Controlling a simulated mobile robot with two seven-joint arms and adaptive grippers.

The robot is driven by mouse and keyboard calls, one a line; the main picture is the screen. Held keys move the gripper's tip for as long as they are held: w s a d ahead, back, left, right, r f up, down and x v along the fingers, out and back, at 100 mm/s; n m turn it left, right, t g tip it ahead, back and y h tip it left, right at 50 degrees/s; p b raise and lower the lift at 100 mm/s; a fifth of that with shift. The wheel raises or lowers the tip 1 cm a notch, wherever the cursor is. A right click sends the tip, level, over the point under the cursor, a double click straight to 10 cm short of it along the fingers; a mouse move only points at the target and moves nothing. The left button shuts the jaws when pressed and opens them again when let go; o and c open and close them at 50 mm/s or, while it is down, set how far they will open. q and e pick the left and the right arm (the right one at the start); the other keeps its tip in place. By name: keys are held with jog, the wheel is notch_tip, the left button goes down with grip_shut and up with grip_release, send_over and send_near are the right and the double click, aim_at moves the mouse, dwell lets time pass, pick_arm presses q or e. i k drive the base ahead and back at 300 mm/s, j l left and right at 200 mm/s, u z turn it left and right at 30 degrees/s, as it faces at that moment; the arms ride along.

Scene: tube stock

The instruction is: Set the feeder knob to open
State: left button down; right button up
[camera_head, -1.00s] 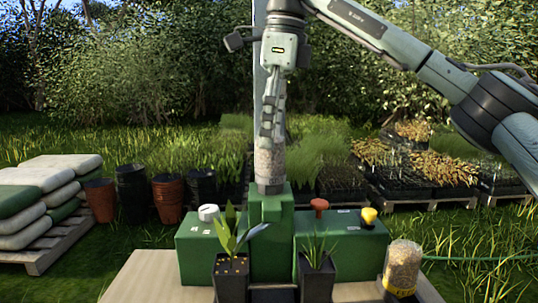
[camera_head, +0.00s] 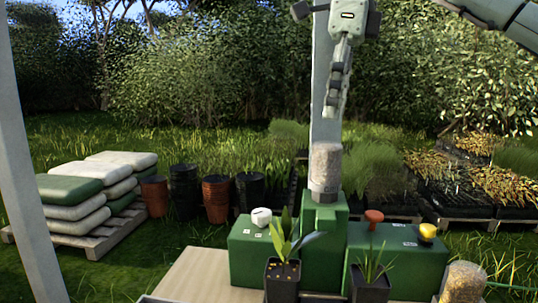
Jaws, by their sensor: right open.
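The green feeder box (camera_head: 393,262) stands on a pale board. It carries a white knob (camera_head: 261,217) at left, an orange-red mushroom-shaped knob (camera_head: 374,217) right of middle and a yellow knob (camera_head: 427,232) at right. Their small labels are unreadable, so I cannot tell which one is the feeder knob or its setting. A clear tube of pale grains (camera_head: 326,166) stands upright on the raised middle block. My right gripper (camera_head: 333,112) points down, open and empty, just above the tube with a gap. My left gripper is not in view.
Two potted plants, a broad-leaved one (camera_head: 282,278) and a grassy one (camera_head: 370,282), stand before the box. A second grain-filled container (camera_head: 462,284) is at lower right. Stacked sacks (camera_head: 75,190), pots (camera_head: 216,198) and plant trays stand behind.

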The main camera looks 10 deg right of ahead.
aim_at(428, 231)
jog(key=k, duration=1.5)
